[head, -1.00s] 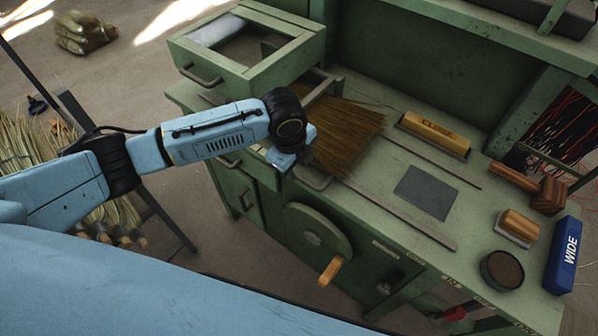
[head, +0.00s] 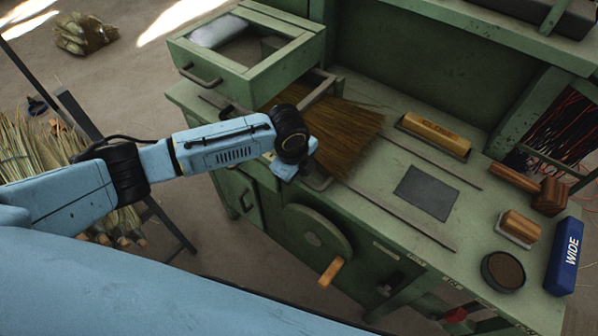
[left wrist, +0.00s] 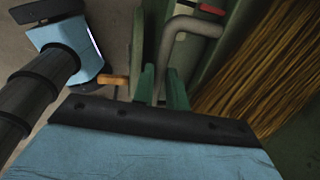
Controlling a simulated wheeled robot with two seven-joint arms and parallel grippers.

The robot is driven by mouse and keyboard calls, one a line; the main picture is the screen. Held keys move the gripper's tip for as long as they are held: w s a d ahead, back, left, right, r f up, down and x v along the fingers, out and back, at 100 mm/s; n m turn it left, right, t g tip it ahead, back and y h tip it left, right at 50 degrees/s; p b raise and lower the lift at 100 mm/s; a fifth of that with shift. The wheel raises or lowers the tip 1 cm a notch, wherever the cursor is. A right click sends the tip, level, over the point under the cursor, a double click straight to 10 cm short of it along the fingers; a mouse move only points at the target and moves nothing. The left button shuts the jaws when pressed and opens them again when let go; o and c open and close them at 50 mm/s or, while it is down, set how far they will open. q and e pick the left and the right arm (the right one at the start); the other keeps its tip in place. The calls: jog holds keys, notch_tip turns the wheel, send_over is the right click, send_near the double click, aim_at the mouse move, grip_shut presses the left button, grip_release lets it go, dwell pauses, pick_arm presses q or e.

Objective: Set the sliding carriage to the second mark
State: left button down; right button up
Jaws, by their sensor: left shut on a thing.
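My left gripper (head: 302,176) is at the bench's front edge, beside the broom straw. It is shut on a grey bent handle (head: 319,182). In the left wrist view the handle (left wrist: 180,40) runs down between the green fingertips (left wrist: 160,92). I take this handle to be the sliding carriage's. The carriage body is mostly hidden by my wrist and the straw, and I cannot read its position. In the left wrist view, a red and white strip (left wrist: 212,9) shows on green metal near the handle; I cannot tell whether it is a mark. My right gripper is out of view.
Broom straw (head: 345,135) fans over the bench. An open drawer (head: 240,65) stands behind my wrist. A crank with a wooden handle (head: 330,271) is on the bench front. A yellow block (head: 435,137), a mallet (head: 548,193), a round tin (head: 503,271) and a blue WIDE block (head: 565,258) lie to the right.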

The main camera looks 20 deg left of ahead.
pick_arm(q)
jog(key=a, duration=0.2)
jog(key=w+a+p, duration=0.1)
jog(key=shift+w+a+r, duration=0.1)
jog(key=shift+w+a, duration=0.1)
jog(key=shift+a, duration=0.35)
jog(key=c, duration=1.4)
grip_release()
jog(key=shift+d, duration=0.2)
notch_tip(320, 180, up, 13)
jog(key=s+a, duration=0.1)
jog(key=s, duration=0.1)
jog(key=shift+s, duration=0.15)
